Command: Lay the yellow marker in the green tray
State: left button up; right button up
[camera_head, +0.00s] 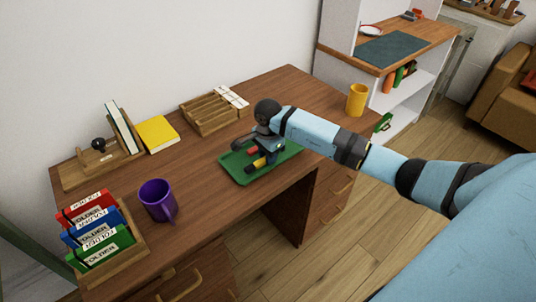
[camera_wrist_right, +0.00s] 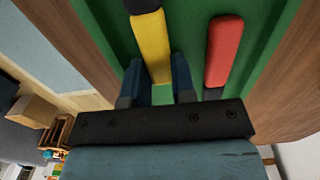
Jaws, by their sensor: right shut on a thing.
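The yellow marker (camera_head: 260,162) has a dark end and shows close up in the right wrist view (camera_wrist_right: 151,45). My right gripper (camera_head: 267,158) is shut on it, with one finger on each side (camera_wrist_right: 158,82). The marker is over or in the green tray (camera_head: 238,176), inside its rim; I cannot tell whether it touches the tray floor. The tray lies on the desk near its front edge. The gripper and arm hide part of the tray and marker. My left gripper is not in view.
A red marker (camera_wrist_right: 224,50) lies in the tray beside the yellow one. A purple mug (camera_head: 157,199) and a folder rack (camera_head: 130,256) stand left. A wooden organizer (camera_head: 207,112) and yellow book (camera_head: 157,134) are behind. A yellow cup (camera_head: 356,99) stands at the right.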

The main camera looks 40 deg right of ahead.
jog(key=o, duration=0.6)
